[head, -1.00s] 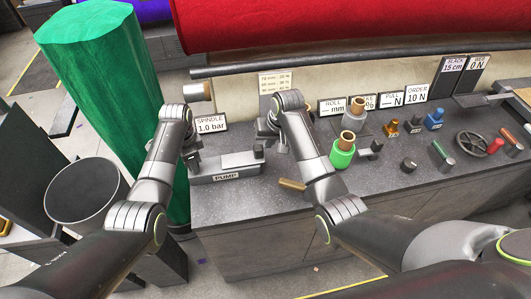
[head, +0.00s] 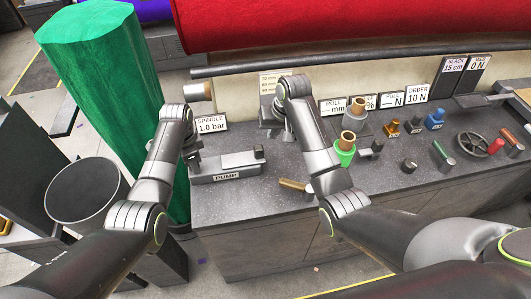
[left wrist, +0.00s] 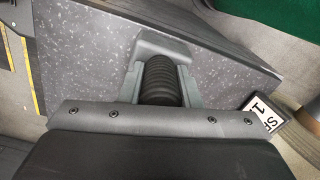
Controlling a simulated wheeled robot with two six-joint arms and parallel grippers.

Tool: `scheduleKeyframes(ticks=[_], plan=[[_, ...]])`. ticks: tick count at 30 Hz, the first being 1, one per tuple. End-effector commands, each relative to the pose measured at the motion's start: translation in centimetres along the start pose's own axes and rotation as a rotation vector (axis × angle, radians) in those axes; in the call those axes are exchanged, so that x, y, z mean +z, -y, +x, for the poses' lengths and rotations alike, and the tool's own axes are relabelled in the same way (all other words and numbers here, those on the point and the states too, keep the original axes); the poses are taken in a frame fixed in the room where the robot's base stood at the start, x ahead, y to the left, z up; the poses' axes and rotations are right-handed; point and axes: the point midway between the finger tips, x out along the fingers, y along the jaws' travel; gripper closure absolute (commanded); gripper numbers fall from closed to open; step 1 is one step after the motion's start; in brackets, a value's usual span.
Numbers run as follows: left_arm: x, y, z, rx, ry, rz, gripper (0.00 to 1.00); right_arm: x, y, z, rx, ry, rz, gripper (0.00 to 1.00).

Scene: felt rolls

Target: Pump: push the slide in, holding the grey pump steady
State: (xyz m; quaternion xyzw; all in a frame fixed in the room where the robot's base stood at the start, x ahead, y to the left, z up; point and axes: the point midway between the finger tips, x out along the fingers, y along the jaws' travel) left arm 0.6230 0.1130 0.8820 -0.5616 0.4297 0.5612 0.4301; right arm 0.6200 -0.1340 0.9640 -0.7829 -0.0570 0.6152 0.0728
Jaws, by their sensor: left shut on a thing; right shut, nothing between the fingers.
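The grey pump (head: 240,161) lies on the speckled bench top with its label "PUMP" facing front. A small dark upright knob (head: 259,152) stands at its right end; I cannot tell how far the slide sits in. My left gripper (head: 193,158) is shut on the pump's left end. The left wrist view shows a black ribbed part (left wrist: 160,82) of it in the jaws, below a grey block. My right gripper (head: 269,122) is shut and empty, above and behind the knob and apart from it. Its fingertips are partly hidden by its own wrist.
A brass-coloured rod (head: 295,185) lies in front, beside my right forearm. A green-based roll (head: 344,152) and several coloured fittings stand to the right. The "SPINDLE" sign (head: 211,124) is behind the pump. A tall green felt roll (head: 95,75) stands left.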

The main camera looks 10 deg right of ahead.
Motion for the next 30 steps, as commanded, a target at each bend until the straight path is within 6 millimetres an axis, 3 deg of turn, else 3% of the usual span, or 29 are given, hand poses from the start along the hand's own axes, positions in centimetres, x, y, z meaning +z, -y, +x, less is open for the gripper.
scheduleKeyframes(ticks=[5, 6, 10, 17, 27, 30], plan=[[0.00, -0.10, 0.16, 0.003, 0.000, 0.000, 1.00, 0.02, 0.00, 0.05, 0.000, 0.000, 0.000, 1.00], [0.00, -0.11, 0.16, 0.003, 0.000, 0.000, 0.65, 0.02, 0.01, 0.05, 0.000, 0.000, 0.000, 1.00], [0.00, -0.08, 0.12, 0.002, 0.000, 0.000, 0.48, 0.03, 0.01, 0.06, 0.000, 0.000, 0.000, 1.00], [0.00, -0.03, 0.06, 0.001, 0.000, 0.000, 0.45, 0.03, 0.02, 0.05, 0.000, 0.001, 0.000, 1.00], [0.00, -0.01, 0.01, 0.000, 0.000, 0.000, 0.00, 0.03, 0.02, 0.05, 0.000, 0.001, 0.000, 1.00], [0.01, 0.00, 0.01, 0.000, 0.000, 0.000, 0.00, 0.03, 0.02, 0.04, 0.000, 0.001, 0.000, 1.00]])
